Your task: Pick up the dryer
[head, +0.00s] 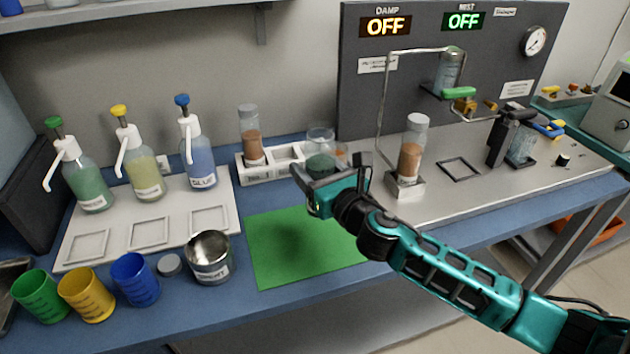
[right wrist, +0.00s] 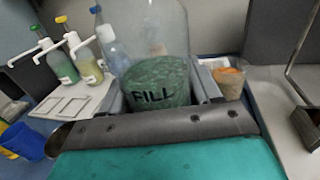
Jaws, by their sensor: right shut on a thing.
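My right gripper (head: 325,180) is shut on a clear jar (head: 320,163) with green grains inside, above the back edge of the green mat. The right wrist view shows this jar (right wrist: 160,82) upright between the fingers, with the word FILL on it. No label reading "dryer" is legible. A black handheld device (head: 505,135), perhaps the dryer, stands on the steel bench at the right, beside a clear container (head: 522,146). My right gripper is well to the left of it. My left gripper is not in view.
A white rack (head: 262,174) holding a jar of brown grains stands behind the green mat (head: 285,262). Another tall jar (head: 410,155) stands on the steel bench. Pump bottles, cups and a metal pot (head: 209,262) fill the left. The mat is mostly clear.

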